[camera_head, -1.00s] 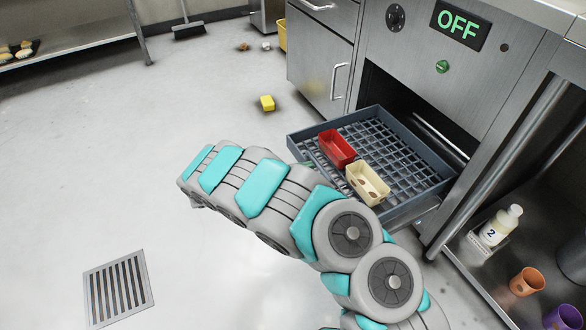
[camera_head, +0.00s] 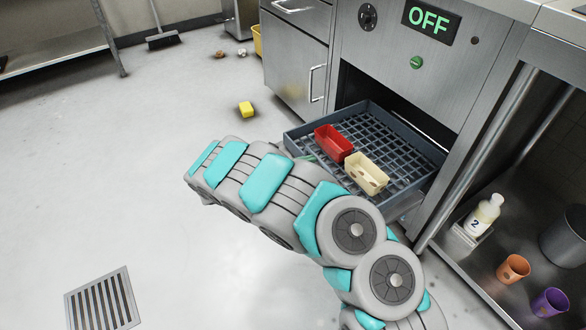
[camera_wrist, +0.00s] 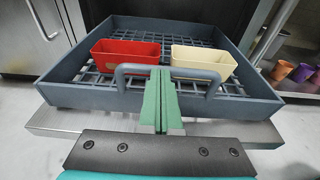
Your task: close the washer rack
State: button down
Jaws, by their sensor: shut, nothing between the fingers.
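The washer rack (camera_head: 398,134) is a blue-grey tray with a grid floor, pulled out of the washer (camera_head: 440,85), whose display reads OFF. A red tub (camera_head: 333,143) and a cream tub with brown spots (camera_head: 367,174) stand in it. In the wrist view, the rack's front wall (camera_wrist: 80,97) carries a grey bar handle (camera_wrist: 205,75). My gripper (camera_wrist: 160,80) has green fingers, shut and empty, pointing at the middle of the handle. I cannot tell whether they touch it.
A shelf on the right holds a bottle marked 2 (camera_head: 484,215), an orange cup (camera_head: 513,268) and a purple cup (camera_head: 550,302). A yellow block (camera_head: 246,109) lies on the floor, with a drain grate (camera_head: 103,302) at front left. The floor on the left is mostly clear.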

jog(key=r+b+x, duration=0.2)
jog(key=x, duration=0.8)
jog(key=r+b+x, duration=0.2)
jog(key=x, duration=0.8)
jog(key=d+r+b+x, duration=0.1)
jog(key=r+b+x, duration=0.1)
jog(key=x, duration=0.9)
jog(key=shift+w+d, duration=0.15)
jog(key=shift+w, duration=0.2)
jog(key=shift+w+d+r, duration=0.1)
jog(key=shift+w+d, duration=0.3)
jog(key=shift+d, duration=0.1)
jog(key=shift+w+r, duration=0.15)
jog(key=shift+d, duration=0.15)
